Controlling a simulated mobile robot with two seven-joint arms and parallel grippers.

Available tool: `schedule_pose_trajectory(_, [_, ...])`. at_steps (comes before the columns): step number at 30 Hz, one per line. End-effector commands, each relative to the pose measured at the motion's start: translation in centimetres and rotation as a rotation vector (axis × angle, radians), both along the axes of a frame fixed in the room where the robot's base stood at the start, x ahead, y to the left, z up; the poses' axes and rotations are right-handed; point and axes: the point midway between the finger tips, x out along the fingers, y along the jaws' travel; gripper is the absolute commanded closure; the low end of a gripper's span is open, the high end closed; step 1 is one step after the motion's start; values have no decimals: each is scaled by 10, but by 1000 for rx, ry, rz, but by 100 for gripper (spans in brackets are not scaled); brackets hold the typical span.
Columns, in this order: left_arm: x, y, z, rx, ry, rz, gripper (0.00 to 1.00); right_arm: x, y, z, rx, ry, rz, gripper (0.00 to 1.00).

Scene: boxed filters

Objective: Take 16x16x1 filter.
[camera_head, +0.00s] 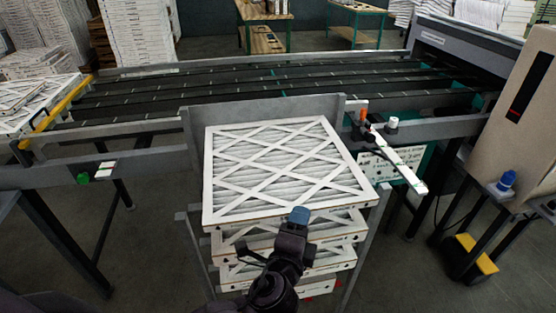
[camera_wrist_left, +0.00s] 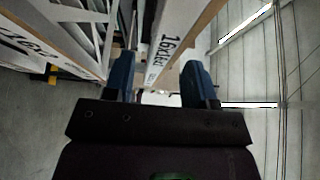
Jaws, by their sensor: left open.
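A stack of white-framed filters with a diagonal lattice stands in front of the conveyor; the top filter (camera_head: 285,165) lies flat in the head view. More filters (camera_head: 335,258) lie below it, slightly offset. My left gripper (camera_head: 299,214) is at the near edge of the top filter, its blue fingertip overlapping that edge. In the left wrist view, a filter edge (camera_wrist_left: 172,42) printed with "16x1…" runs between the two blue fingers of the open left gripper (camera_wrist_left: 158,80). Whether the fingers touch it, I cannot tell. My right gripper is not in view.
Grey upright panels (camera_head: 265,108) back the stack. A conveyor (camera_head: 270,85) runs behind it. A white bar (camera_head: 398,160) juts toward the stack's right. A beige machine (camera_head: 505,110) stands at right. More filters (camera_head: 30,98) lie at left.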

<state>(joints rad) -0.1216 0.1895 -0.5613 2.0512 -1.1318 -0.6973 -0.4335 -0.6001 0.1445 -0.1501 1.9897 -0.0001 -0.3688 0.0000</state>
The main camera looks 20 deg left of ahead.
Motion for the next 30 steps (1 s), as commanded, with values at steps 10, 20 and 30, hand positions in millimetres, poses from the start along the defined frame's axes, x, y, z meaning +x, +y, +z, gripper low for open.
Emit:
schedule_pose_trajectory(10, [30, 4, 0, -1, 1, 0, 49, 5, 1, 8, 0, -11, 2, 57])
schedule_pose_trajectory(20, [30, 3, -1, -1, 1, -1, 70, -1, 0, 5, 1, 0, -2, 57])
schedule_pose_trajectory(30, [30, 3, 0, 0, 0, -1, 100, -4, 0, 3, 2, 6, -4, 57])
